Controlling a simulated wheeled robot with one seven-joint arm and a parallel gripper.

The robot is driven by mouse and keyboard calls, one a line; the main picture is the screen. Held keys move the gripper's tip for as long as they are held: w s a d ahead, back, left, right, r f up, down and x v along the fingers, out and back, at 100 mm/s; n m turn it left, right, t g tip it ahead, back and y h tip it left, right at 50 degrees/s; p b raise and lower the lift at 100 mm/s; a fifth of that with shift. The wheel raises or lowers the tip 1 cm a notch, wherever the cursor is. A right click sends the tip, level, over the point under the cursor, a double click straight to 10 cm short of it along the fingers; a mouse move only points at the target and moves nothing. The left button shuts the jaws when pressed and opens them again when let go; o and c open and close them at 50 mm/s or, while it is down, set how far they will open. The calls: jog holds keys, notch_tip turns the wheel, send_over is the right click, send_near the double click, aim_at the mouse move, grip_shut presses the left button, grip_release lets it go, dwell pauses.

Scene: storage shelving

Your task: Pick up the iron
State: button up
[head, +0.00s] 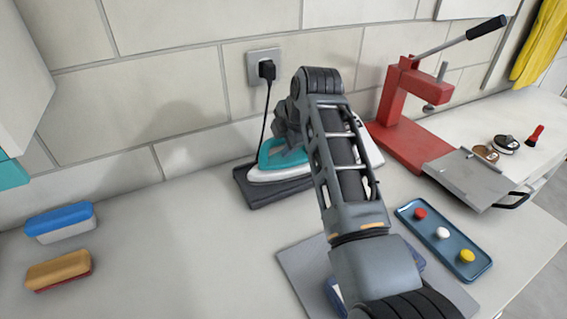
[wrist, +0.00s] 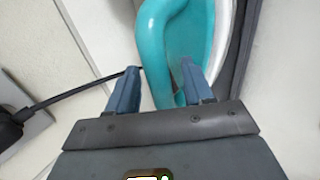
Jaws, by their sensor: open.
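The iron (head: 281,160) is teal and white and sits on a dark grey rest against the tiled wall. A black cord runs from it up to a wall socket. My arm hides the right part of the iron in the head view. In the wrist view my gripper (wrist: 160,74) is open, with its blue-grey fingers on either side of the teal handle of the iron (wrist: 154,40). The handle lies between the fingers, close to the left one. I cannot tell whether either finger touches it.
A wall socket (head: 258,55) with a black plug is above the iron. A red press (head: 398,125) stands to the right, near a blue tray (head: 427,222) with small coloured pieces. Two sponge-like blocks (head: 61,223) lie at left. The counter between these blocks and the iron is clear.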

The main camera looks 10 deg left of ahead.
jog(key=shift+c, duration=0.5)
grip_shut()
dwell(0.8)
